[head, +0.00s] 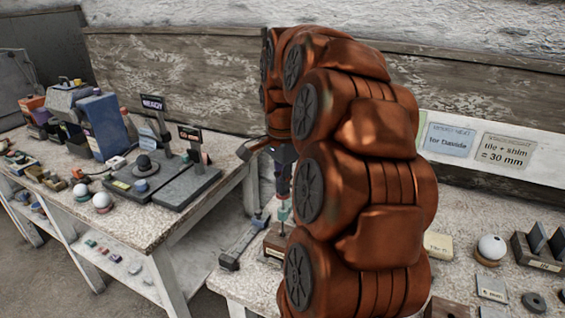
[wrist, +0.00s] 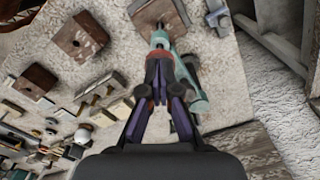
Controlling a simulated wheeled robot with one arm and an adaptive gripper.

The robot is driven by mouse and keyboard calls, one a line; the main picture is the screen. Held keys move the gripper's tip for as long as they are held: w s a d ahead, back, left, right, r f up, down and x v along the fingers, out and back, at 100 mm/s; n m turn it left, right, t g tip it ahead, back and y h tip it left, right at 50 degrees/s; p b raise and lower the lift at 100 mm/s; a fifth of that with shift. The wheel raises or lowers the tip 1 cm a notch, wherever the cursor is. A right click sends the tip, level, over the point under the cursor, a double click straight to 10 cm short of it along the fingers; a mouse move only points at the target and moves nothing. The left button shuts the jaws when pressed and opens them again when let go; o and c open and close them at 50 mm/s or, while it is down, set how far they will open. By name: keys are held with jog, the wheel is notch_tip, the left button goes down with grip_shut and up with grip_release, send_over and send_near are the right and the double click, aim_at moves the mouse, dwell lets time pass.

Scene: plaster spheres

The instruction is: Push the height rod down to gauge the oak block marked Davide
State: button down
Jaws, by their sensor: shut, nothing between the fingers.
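My gripper (head: 283,188) points down at the height gauge, beyond my arm. Its dark purple fingers (wrist: 160,70) are together with nothing between them. A teal part of the gauge (head: 284,212) shows just below the fingertips, and its teal body (wrist: 188,75) shows beside them in the wrist view. The fingertips look close to the top of the rod (wrist: 159,40); I cannot tell if they touch. A brown wooden block (head: 274,243) with a pale label stands below; it also shows in the wrist view (wrist: 160,14). Its label is too small to read.
Other wooden blocks (wrist: 78,40) with holes stand on the speckled bench. A white sphere (head: 491,247) sits at the right, below a "tile + shim = 30 mm" card (head: 505,151). My arm hides the bench's middle.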

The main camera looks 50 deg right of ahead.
jog(key=shift+r, duration=0.1)
notch_tip(320, 180, up, 13)
jog(key=p, duration=0.3)
jog(key=shift+p, duration=0.3)
dwell(1.9)
dwell(0.5)
jog(key=s+a+f+n, duration=0.2)
jog(key=a+f+n, duration=0.25)
jog(key=a, duration=0.35)
jog(key=s+a+f+n, duration=0.1)
jog(key=a+f+n, duration=0.2)
jog(key=a+n, duration=0.45)
jog(key=s+a+f+n+g, duration=0.1)
jog(key=s+a+f+n, duration=0.7)
jog(key=s+a+f, duration=0.4)
jog(key=shift+s+f+n+g, duration=0.15)
jog(key=shift+s+n+g, duration=0.2)
jog(key=shift+s, duration=0.8)
jog(key=shift+d, duration=0.1)
